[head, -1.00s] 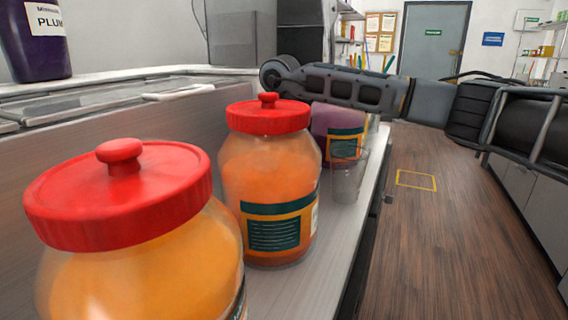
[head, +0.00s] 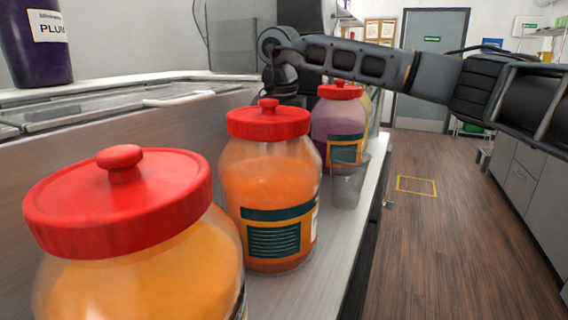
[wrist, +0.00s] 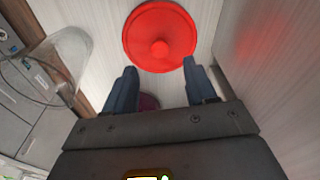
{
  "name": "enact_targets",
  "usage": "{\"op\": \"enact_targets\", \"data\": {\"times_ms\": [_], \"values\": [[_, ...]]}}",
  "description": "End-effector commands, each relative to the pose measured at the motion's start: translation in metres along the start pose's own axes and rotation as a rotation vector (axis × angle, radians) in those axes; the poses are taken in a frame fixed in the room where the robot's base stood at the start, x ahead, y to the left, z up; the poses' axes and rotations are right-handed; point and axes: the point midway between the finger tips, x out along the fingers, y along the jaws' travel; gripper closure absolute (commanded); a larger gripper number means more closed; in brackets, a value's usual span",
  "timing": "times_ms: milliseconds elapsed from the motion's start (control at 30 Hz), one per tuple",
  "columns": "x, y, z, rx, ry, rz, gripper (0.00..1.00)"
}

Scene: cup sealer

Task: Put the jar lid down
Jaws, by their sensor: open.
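In the wrist view a round red lid (wrist: 160,37) with a centre knob shows beyond my fingertips, with pale surface around it. My gripper (wrist: 160,75) is open, with no lid between its fingers. A small purple patch (wrist: 148,102) shows between the fingers, mostly hidden. In the head view my gripper (head: 280,78) points down at the back of the counter, its fingers unclear. The purple jar (head: 338,130) stands at the back with a red lid (head: 340,90) at its top. I cannot tell whether this is the lid in the wrist view.
An orange jar (head: 268,190) and a yellow jar (head: 140,270), both red-lidded, stand nearer on the narrow counter (head: 295,295). A clear cup (head: 349,182) stands beside the purple jar, near the counter edge. A metal wall lines the left; open floor lies right.

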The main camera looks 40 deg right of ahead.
Motion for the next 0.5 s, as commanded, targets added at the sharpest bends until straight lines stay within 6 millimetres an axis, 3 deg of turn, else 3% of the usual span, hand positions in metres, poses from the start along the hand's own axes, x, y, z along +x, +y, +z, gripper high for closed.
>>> {"op": "enact_targets", "data": {"times_ms": [200,500], "values": [[-0.038,0.000,-0.001,0.001,0.002,0.000,0.44],[-0.055,0.000,0.000,0.001,-0.001,0.000,0.44]]}}
